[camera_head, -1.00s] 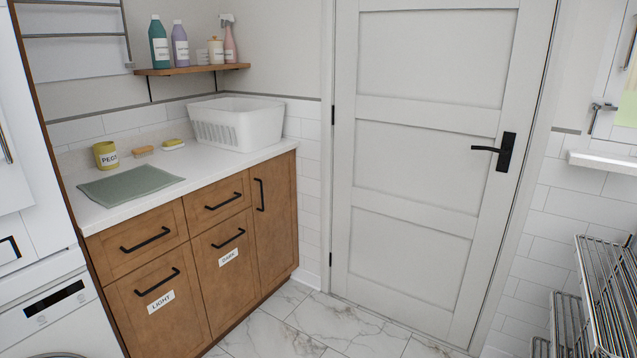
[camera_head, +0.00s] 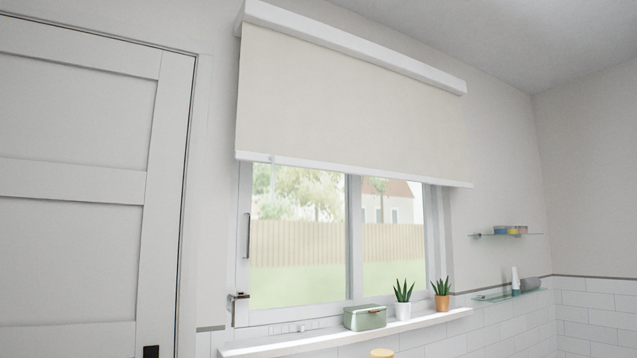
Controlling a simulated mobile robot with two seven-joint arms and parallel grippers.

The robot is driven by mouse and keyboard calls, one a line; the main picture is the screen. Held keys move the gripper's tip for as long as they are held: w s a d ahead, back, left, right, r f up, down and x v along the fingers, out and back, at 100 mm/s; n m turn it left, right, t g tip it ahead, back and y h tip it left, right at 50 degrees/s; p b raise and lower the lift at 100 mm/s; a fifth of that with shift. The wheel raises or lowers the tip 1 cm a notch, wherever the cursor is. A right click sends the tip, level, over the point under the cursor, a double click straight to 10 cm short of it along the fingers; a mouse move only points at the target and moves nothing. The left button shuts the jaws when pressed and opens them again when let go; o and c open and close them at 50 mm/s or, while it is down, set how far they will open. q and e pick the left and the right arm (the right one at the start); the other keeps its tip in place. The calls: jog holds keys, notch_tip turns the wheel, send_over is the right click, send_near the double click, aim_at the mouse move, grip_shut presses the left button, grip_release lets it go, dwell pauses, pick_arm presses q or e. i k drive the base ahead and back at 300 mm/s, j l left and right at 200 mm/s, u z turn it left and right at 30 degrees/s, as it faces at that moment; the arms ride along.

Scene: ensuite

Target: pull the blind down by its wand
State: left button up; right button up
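The cream roller blind (camera_head: 350,100) hangs from a white headrail (camera_head: 350,42) over the window. Its white bottom bar (camera_head: 350,172) sits roughly level with the top of the visible glass, so the lower part of the window is uncovered. A small pale fitting (camera_head: 272,161) shows on the bar near its left end. A thin, faint line seems to hang below it against the glass, too indistinct to tell whether it is the wand. Neither of my grippers is in view.
The window sill (camera_head: 345,336) holds a green box (camera_head: 365,317) and two potted plants (camera_head: 403,300) (camera_head: 441,294). A window handle (camera_head: 237,297) is at lower left. A white door (camera_head: 80,190) stands left; glass shelves (camera_head: 507,235) are right.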

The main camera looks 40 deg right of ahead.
aim_at(273, 130)
jog(key=i+z, duration=0.2)
jog(key=z, duration=0.25)
jog(key=i+z, duration=0.2)
jog(key=z, duration=0.2)
jog(key=i+j+z, duration=0.2)
jog(key=z, duration=0.25)
